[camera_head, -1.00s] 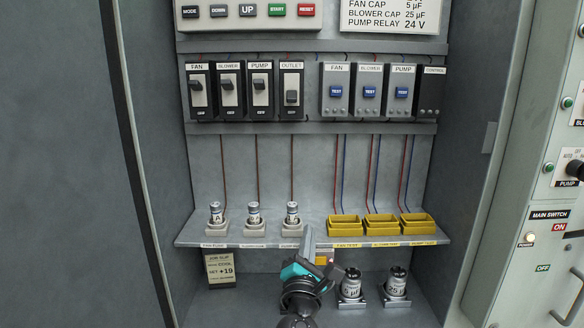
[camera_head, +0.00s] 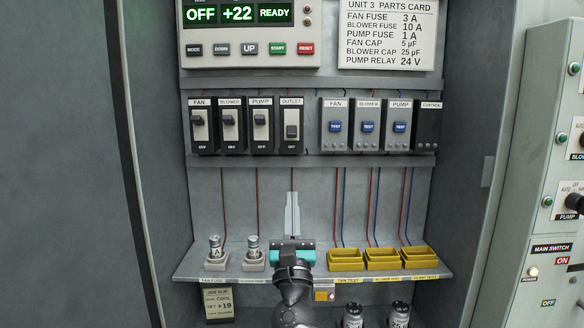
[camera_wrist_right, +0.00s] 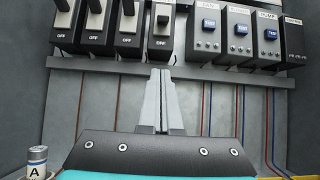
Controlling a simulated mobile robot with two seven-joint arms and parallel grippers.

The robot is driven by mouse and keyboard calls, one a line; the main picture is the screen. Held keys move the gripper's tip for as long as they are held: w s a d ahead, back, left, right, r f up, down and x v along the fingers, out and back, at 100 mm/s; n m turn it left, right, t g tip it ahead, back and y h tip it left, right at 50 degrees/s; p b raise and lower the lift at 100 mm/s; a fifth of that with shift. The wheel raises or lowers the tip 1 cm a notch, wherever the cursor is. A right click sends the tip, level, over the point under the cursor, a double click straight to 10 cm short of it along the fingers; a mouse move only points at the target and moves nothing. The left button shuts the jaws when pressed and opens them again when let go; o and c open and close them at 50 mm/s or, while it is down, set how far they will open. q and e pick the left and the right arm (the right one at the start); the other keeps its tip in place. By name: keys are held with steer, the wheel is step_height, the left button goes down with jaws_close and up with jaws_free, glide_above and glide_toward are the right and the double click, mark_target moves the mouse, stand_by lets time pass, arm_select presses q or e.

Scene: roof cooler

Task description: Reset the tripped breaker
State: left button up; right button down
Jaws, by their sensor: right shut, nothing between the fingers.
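A row of black breakers with white faces is on the back panel, labelled FAN (camera_head: 199,125), BLOWER (camera_head: 230,125), PUMP (camera_head: 261,125) and OUTLET (camera_head: 291,125). The OUTLET lever sits lower than the other three levers. My right gripper (camera_head: 292,196) is shut and empty, pointing up below the OUTLET breaker with a gap between. In the right wrist view the closed fingertips (camera_wrist_right: 160,73) appear just below the OUTLET breaker (camera_wrist_right: 158,38), over the lower rail. My left gripper is not in view.
A shelf (camera_head: 205,277) holds fuses at left and yellow trays (camera_head: 346,260) at right. My right arm hides part of it. Relays with blue TEST buttons (camera_head: 367,127) flank the breakers. The display above (camera_head: 238,14) reads OFF, +22, READY.

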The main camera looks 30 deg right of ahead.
mark_target(292, 152)
steer(key=p+x, duration=0.2)
steer(key=x, duration=0.8)
steer(key=shift+r+p, duration=0.25)
steer(key=shift+p, duration=0.05)
steer(key=shift+s+a+r+p, duration=0.15)
steer(key=shift+s+r+p, duration=0.1)
steer(key=shift+r+p, duration=0.2)
steer(key=shift+s+a+r+p, duration=0.1)
steer(key=shift+s+r+p, duration=0.1)
steer(key=shift+r+p, duration=0.25)
steer(key=shift+s+a+r+p, duration=0.15)
steer(key=shift+s+r+p, duration=0.2)
steer(key=shift+r, duration=0.25)
